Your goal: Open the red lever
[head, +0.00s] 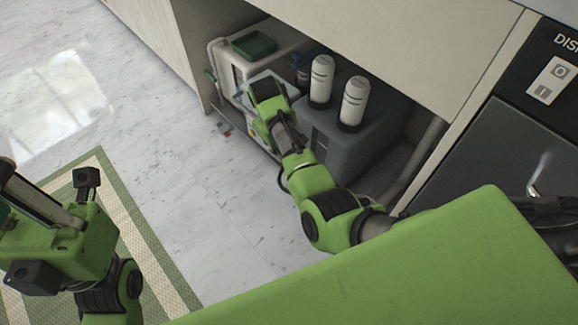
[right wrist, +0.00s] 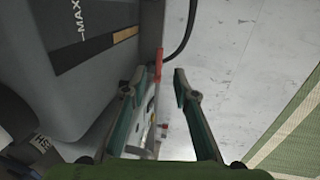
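A red lever (right wrist: 158,65) shows in the right wrist view as a narrow upright red strip beside a grey pipe. It appears between the fingertips of my right gripper (right wrist: 153,84), nearer the left finger. The fingers are apart, and I see no clear contact with the lever. In the head view my right arm reaches into the open cabinet, and its fingertips are hidden behind the wrist. A small red spot (head: 226,132) shows low at the cabinet front; I cannot tell whether it is the lever. My left arm is at the left edge, and its fingertips are not visible.
A grey tank (head: 335,136) with two white bottles (head: 321,80) (head: 354,99) stands right of my right gripper. A white container with a green tray (head: 254,44) is behind. A dark hose (right wrist: 186,35) hangs nearby. The floor (head: 190,185) in front is clear.

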